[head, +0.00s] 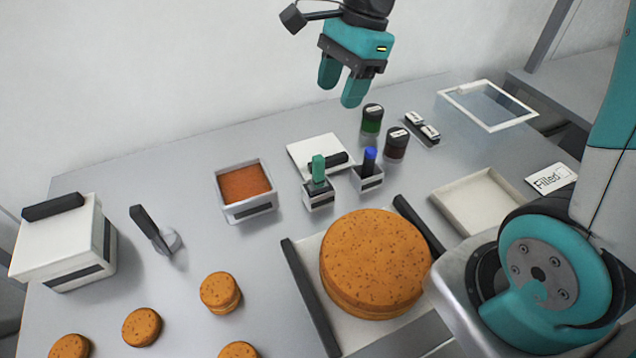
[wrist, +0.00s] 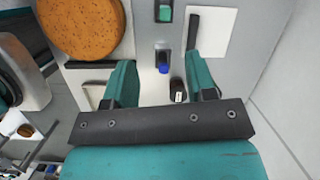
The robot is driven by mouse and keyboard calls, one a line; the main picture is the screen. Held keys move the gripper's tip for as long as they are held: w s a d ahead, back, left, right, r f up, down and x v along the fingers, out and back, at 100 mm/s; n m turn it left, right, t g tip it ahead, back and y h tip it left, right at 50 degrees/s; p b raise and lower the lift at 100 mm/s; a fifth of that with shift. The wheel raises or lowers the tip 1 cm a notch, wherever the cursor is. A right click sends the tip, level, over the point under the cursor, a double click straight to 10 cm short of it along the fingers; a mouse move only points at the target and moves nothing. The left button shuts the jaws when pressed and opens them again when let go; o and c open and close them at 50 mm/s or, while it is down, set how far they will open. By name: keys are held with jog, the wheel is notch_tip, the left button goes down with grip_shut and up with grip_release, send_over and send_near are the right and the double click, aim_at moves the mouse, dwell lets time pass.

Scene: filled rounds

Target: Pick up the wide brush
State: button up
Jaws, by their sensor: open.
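Two upright handles stand in small grey holders in mid-table. The green handle (head: 318,168) is thicker and the blue handle (head: 370,159) is slimmer. The green one looks like the wide brush, but its bristles are hidden in its holder (head: 319,198). The blue one stands in a holder (head: 368,181) to its right. My gripper (head: 340,82) is open and empty, high above the back of the table. In the wrist view, the blue handle (wrist: 163,68) shows between my open fingers (wrist: 160,62), well below them. The green handle (wrist: 165,14) shows farther up, beyond the fingertips.
A white board (head: 310,147) with a dark handle lies behind the holders. Dark jars (head: 397,144) stand to the right. A filled bin (head: 247,207) is at left. A large round cake (head: 375,258) is in front.

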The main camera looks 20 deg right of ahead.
jog(key=w+m, duration=0.1)
jog(key=m, duration=0.1)
jog(key=p, duration=0.1)
send_near(319, 157)
jog(key=x, duration=0.7)
jog(key=shift+w+d, duration=0.15)
jog(key=shift+p+x, duration=1)
jog(key=shift+x, duration=1.75)
jog(key=shift+r, duration=0.1)
grip_shut()
